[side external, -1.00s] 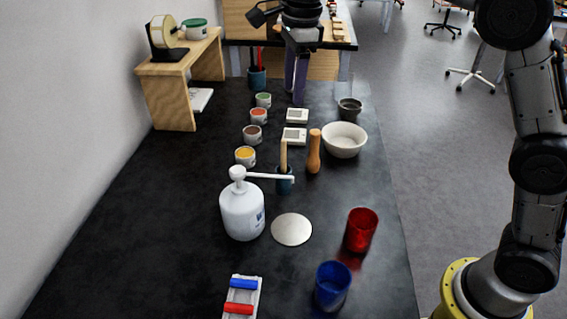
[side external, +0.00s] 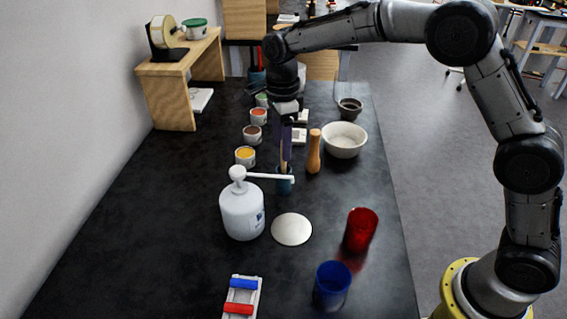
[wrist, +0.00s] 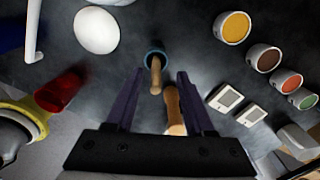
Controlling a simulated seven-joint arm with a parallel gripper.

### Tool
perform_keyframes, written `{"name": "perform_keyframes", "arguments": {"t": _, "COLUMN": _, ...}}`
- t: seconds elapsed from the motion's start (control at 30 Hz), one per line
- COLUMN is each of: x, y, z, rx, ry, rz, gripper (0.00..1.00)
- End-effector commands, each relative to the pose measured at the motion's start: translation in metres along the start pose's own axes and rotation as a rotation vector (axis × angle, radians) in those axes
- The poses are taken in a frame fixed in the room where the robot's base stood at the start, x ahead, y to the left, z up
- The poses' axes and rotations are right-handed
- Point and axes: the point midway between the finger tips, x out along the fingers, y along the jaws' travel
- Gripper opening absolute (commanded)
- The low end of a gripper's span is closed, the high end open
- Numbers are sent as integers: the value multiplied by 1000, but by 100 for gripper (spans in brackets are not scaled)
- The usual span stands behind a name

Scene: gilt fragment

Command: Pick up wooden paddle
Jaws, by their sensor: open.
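The wooden paddle (side external: 283,161) stands upright in a small teal cup (side external: 284,185) near the middle of the black table. In the wrist view the paddle (wrist: 155,76) is seen nearly end-on, rising from the cup (wrist: 157,53). My gripper (side external: 285,148) points down at the paddle's upper end and hides part of it in the side view. In the wrist view its two purple fingers (wrist: 160,74) are spread apart, with the paddle appearing between their tips. I cannot tell how deep the paddle sits between them.
An orange-brown wooden pepper-mill shape (side external: 314,152) stands just right of the paddle. A white pump bottle (side external: 242,212) has its spout reaching close to the cup. Paint cans (side external: 245,156) are on the left; a white bowl (side external: 344,140) is on the right.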

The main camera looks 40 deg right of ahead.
Motion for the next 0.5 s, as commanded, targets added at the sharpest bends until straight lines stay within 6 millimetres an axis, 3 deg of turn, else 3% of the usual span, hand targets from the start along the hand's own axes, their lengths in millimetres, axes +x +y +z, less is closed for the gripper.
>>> {"name": "perform_keyframes", "arguments": {"t": 0.23, "x": 35, "y": 6, "z": -2, "rx": 0, "ry": 1, "rz": 2, "gripper": 53}}
{"name": "perform_keyframes", "arguments": {"t": 0.5, "x": 44, "y": 6, "z": -2, "rx": 0, "ry": 0, "rz": 0, "gripper": 53}}
